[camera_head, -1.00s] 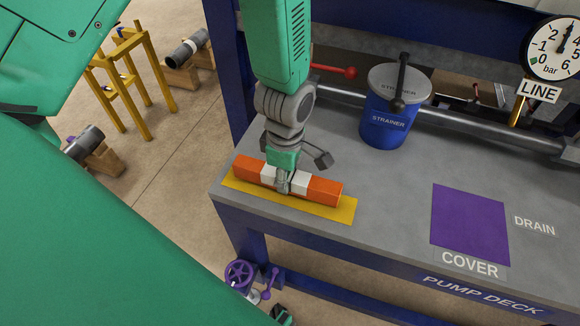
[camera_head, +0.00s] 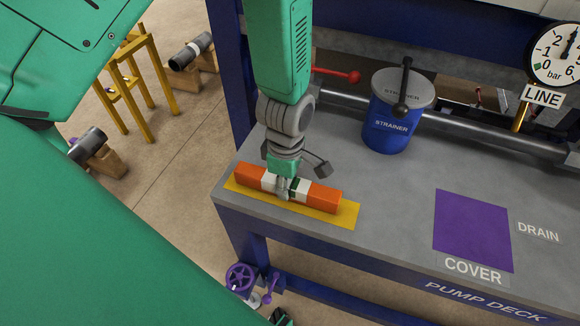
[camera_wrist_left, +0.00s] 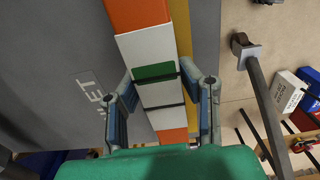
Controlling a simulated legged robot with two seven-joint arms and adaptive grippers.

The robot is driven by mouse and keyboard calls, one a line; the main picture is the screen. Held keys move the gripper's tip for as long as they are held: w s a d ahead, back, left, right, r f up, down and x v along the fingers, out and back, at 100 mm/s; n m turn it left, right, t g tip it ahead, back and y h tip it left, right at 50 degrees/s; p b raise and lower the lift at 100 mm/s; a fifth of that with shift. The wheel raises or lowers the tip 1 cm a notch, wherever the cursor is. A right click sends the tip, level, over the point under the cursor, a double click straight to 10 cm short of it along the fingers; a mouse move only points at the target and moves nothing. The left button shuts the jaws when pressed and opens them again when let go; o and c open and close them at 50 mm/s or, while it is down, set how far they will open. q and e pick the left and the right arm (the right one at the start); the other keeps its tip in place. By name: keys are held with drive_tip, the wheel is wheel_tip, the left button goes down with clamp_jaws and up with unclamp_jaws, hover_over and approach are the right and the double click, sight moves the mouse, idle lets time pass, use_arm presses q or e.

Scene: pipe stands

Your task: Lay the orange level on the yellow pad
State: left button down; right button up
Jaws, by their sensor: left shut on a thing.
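The orange level (camera_head: 323,197) has a white middle band with a green patch. It lies along the yellow pad (camera_head: 344,215) at the left front of the deck, over its surface. I cannot tell whether it touches the pad. My left gripper (camera_head: 282,192) points down and is shut on the level's white middle. In the left wrist view the two fingers of my left gripper (camera_wrist_left: 158,108) are on either side of the white part of the level (camera_wrist_left: 148,50), with a strip of the yellow pad (camera_wrist_left: 181,25) beside it. My right gripper does not show clearly.
A blue strainer pot (camera_head: 387,125) with a black handle stands behind, right of my left arm. A red lever (camera_head: 338,74) and a grey pipe (camera_head: 455,124) run behind it. A purple square (camera_head: 472,230) lies flat to the right. The grey deck between is clear.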

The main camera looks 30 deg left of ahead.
sight(289, 182)
use_arm(q)
drive_tip(key=shift+d+f, duration=0.1)
drive_tip(key=shift+d, duration=0.3)
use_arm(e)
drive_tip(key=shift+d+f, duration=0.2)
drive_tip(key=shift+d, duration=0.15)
use_arm(q)
drive_tip(key=shift+a+f, duration=0.2)
drive_tip(key=shift+a, duration=0.05)
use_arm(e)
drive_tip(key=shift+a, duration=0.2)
use_arm(q)
drive_tip(key=c, duration=1)
unclamp_jaws()
drive_tip(key=shift+d, duration=0.1)
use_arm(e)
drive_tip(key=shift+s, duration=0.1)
use_arm(q)
wheel_tip(289, 182, up, 12)
drive_tip(key=shift+f, duration=0.1)
